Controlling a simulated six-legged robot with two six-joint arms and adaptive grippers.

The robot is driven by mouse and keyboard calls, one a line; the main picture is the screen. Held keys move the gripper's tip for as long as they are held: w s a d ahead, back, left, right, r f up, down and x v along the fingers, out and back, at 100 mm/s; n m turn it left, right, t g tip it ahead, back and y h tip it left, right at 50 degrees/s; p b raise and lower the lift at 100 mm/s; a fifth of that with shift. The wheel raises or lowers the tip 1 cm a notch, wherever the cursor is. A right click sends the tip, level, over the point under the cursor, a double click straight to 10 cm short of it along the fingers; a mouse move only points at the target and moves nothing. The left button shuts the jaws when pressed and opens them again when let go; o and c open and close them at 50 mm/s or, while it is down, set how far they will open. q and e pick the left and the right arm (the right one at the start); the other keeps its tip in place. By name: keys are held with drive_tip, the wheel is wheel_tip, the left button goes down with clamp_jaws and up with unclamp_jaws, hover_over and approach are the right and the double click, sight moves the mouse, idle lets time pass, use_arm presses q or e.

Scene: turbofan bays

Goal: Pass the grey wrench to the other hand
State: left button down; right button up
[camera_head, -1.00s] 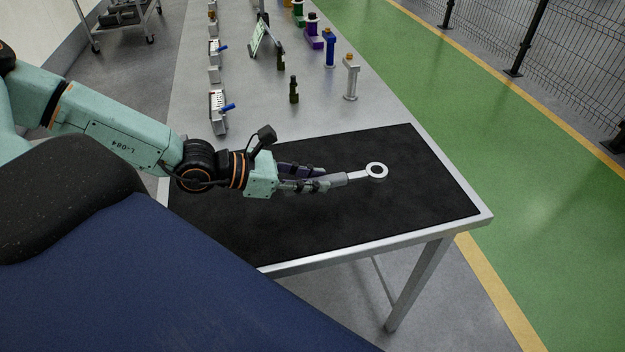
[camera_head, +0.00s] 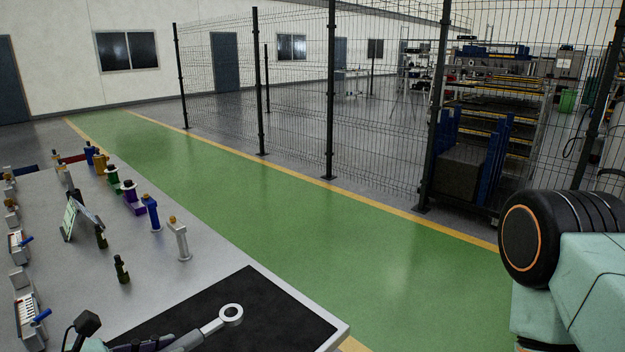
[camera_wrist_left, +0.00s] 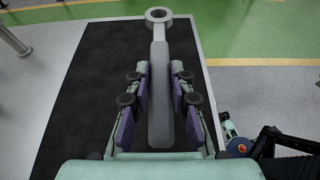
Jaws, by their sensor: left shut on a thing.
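The grey wrench (camera_head: 212,327) shows at the bottom of the head view, its ring end pointing up and to the right over the black mat (camera_head: 262,302). My left gripper (camera_head: 160,343) is shut on its handle and is partly cut off by the bottom edge. In the left wrist view the wrench (camera_wrist_left: 159,85) lies lengthwise between the two fingers of the left gripper (camera_wrist_left: 160,92), ring end pointing away. My right arm shows at the right edge of the head view, but its gripper is out of view.
The metal table (camera_head: 90,250) carries several small coloured fixtures on its left part, a small standing display (camera_head: 75,215) and a dark bottle-like piece (camera_head: 121,270). A green walkway (camera_head: 260,210) and a wire fence (camera_head: 300,100) lie beyond the table.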

use_arm(q)
drive_tip(key=shift+s+d+f, duration=0.1)
drive_tip(key=shift+d+f, duration=0.05)
drive_tip(key=shift+d, duration=0.25)
drive_tip(key=d+f+b, duration=0.2)
drive_tip(key=b, duration=0.1)
drive_tip(key=s+d+f+m+g+h+b, duration=0.1)
drive_tip(key=d+f+b, duration=0.1)
drive_tip(key=b, duration=0.2)
drive_tip(key=s+d+f+m+g+b, duration=0.1)
drive_tip(key=d+f+b, duration=0.2)
drive_tip(key=shift+s+h+b, duration=0.1)
drive_tip(key=shift+h+b, duration=0.2)
drive_tip(key=shift+d+f+b, duration=0.2)
drive_tip(key=shift+f+b, duration=0.4)
drive_tip(key=shift+r+m, duration=0.1)
drive_tip(key=shift+m, duration=0.2)
